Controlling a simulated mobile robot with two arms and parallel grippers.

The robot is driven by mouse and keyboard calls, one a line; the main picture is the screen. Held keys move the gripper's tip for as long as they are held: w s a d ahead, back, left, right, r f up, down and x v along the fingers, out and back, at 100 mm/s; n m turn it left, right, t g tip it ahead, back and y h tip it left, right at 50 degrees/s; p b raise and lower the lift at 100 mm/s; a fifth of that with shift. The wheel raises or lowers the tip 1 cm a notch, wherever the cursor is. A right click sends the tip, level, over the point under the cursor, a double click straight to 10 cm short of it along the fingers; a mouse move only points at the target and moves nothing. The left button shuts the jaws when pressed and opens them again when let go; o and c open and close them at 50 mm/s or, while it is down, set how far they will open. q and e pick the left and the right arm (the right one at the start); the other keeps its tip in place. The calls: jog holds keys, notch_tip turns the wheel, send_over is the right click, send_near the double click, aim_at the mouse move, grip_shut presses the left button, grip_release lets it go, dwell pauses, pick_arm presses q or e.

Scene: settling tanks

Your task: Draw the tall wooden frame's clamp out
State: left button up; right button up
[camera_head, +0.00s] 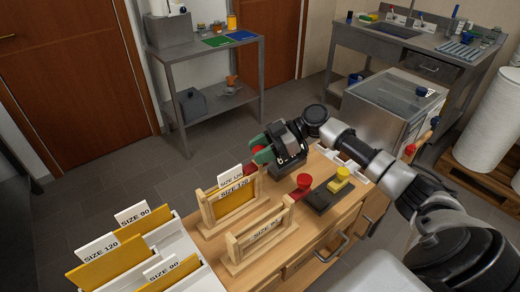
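The tall wooden frame (207,210) stands on the wooden cabinet top and holds a yellow SIZE 120 board (236,203) with a white card (231,178) behind it. The gripper reaches in from the right, above the back of the cabinet. Whether its fingers are closed around the red part is hidden by the angle. My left gripper is out of view.
A lower wooden frame (237,260) stands in front, with a red knob (303,181) at its right. A dark block with a yellow piece (340,178) lies beside it. White holders with SIZE boards (110,262) stand at the left. The floor (95,195) behind is clear.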

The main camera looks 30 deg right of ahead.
grip_shut()
jog(key=d+b, duration=0.3)
jog(key=d, duration=0.1)
jog(key=shift+w+d+r+b, duration=0.1)
jog(key=shift+w+d+b, duration=0.05)
jog(key=shift+b, duration=0.2)
jog(key=o, duration=0.6)
grip_release()
jog(key=shift+d, duration=0.15)
